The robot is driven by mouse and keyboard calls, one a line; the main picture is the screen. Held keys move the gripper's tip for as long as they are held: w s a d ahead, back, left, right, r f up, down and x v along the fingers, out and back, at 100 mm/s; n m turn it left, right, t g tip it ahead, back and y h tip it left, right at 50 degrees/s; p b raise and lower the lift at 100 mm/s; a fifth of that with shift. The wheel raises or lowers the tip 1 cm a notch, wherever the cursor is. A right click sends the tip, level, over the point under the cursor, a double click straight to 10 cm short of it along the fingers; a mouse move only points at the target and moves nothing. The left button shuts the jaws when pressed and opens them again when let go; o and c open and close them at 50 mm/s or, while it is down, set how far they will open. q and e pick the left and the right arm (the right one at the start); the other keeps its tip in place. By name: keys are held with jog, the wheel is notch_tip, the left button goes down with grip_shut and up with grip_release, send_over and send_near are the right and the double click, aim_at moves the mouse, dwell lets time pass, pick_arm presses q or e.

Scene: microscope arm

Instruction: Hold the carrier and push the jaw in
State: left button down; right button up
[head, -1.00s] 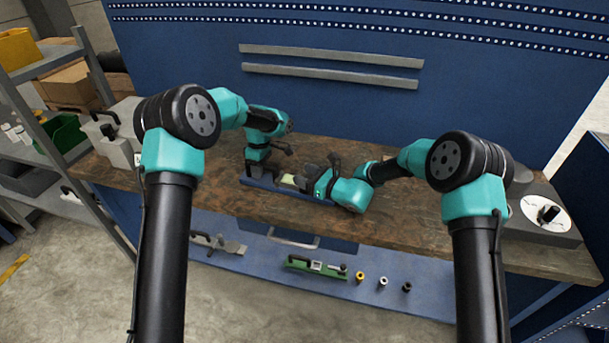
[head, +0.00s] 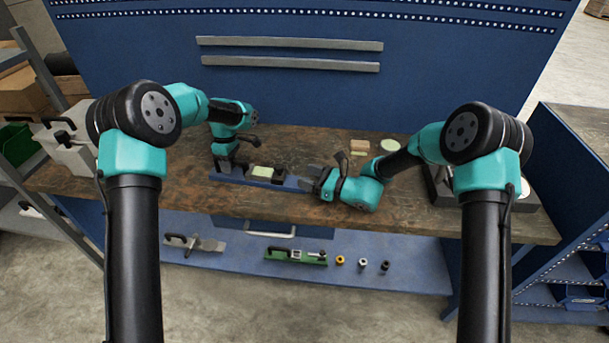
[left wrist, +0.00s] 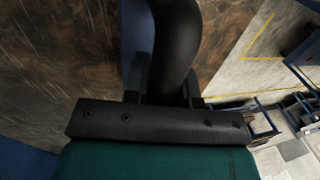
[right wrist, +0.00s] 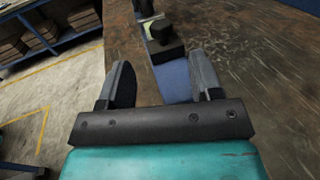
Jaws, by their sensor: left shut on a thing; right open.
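The carrier (head: 291,183) is a long blue bar lying on the workbench. A pale green block (head: 262,171) and a dark block (head: 279,175) sit on it. My left gripper (head: 224,163) is at its left end, shut on a curved black handle (left wrist: 175,40). My right gripper (head: 318,177) is open and empty off the carrier's right end. In the right wrist view, a black block with a round knob (right wrist: 166,48) stands on the blue bar beyond my open fingers (right wrist: 160,82). I cannot tell whether this block is the jaw.
The brown workbench (head: 310,209) is clear in front of the carrier. A brown block (head: 360,146) and a pale disc (head: 393,142) lie at the back. A grey case (head: 65,145) stands at the left. A lower shelf holds a green fixture (head: 294,256) and several small parts.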

pick_arm(q)
jog(key=c, duration=0.8)
grip_release()
jog(key=shift+c, duration=0.2)
jog(key=shift+r, duration=0.1)
notch_tip(320, 180, up, 12)
jog(key=w, duration=0.2)
jog(key=shift+w+d+f, duration=0.15)
jog(key=shift+w+f, duration=0.05)
